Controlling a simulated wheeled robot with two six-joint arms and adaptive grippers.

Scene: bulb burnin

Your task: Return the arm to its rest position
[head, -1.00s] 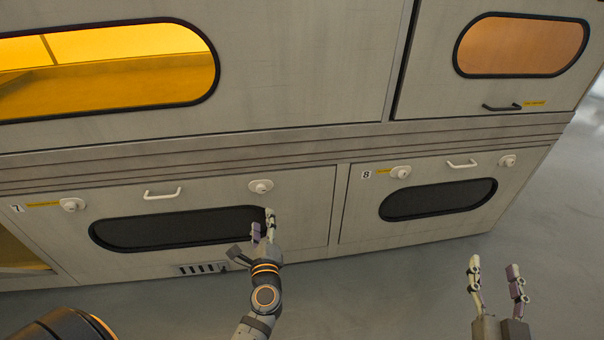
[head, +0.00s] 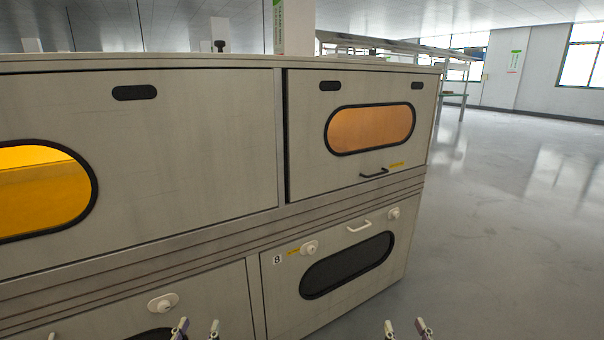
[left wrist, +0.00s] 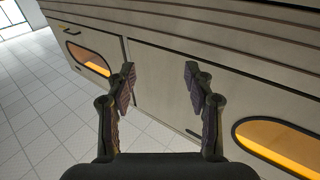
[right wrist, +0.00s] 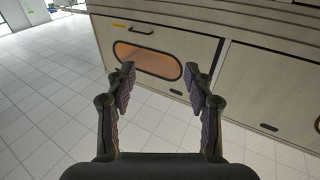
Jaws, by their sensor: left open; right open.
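My left gripper (head: 197,329) shows only its fingertips at the bottom edge of the head view, in front of the lower cabinet front. It is open and empty; in the left wrist view its fingers (left wrist: 157,90) stand apart with the cabinet behind them. My right gripper (head: 405,329) also shows only its fingertips at the bottom edge, over the grey floor. It is open and empty; in the right wrist view its fingers (right wrist: 158,88) stand apart before the cabinet and floor. The rest of both arms is out of the head view.
The cabinet (head: 190,130) fills the left and middle. Door 8 (head: 283,290), with a dark oval window and white handle (head: 359,227), is at lower right. The upper door has an orange window (head: 370,129). Open floor (head: 500,220) lies to the right; shelving (head: 385,45) stands behind.

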